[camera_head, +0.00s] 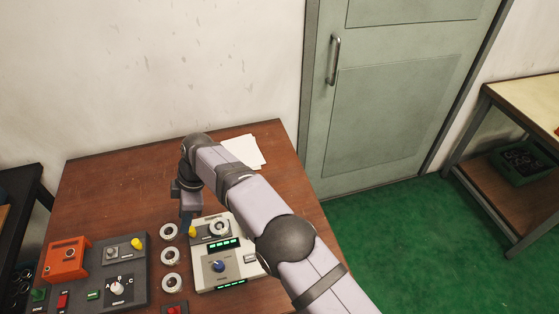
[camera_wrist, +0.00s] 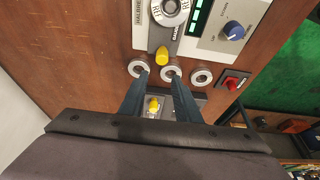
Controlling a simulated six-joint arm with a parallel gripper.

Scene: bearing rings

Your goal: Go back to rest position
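My gripper (camera_head: 187,222) hangs above the wooden table, just left of the light grey machine. In the wrist view its two blue fingers (camera_wrist: 158,80) are apart with nothing held between them. Three pale bearing rings lie in a row on the table: the far one (camera_head: 168,231), the middle one (camera_head: 170,254) and the near one (camera_head: 172,281). The fingertips overlap two of them in the wrist view; I see no ring gripped. Another ring (camera_head: 219,227) sits on the dark fixture of the light grey machine (camera_head: 240,262).
A dark control panel (camera_head: 125,285) with a yellow knob (camera_head: 137,243) and an orange box (camera_head: 66,259) stand at left. A red button box (camera_head: 174,309) is at the near edge. White paper (camera_head: 243,151) lies at the back. The table's back left is clear.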

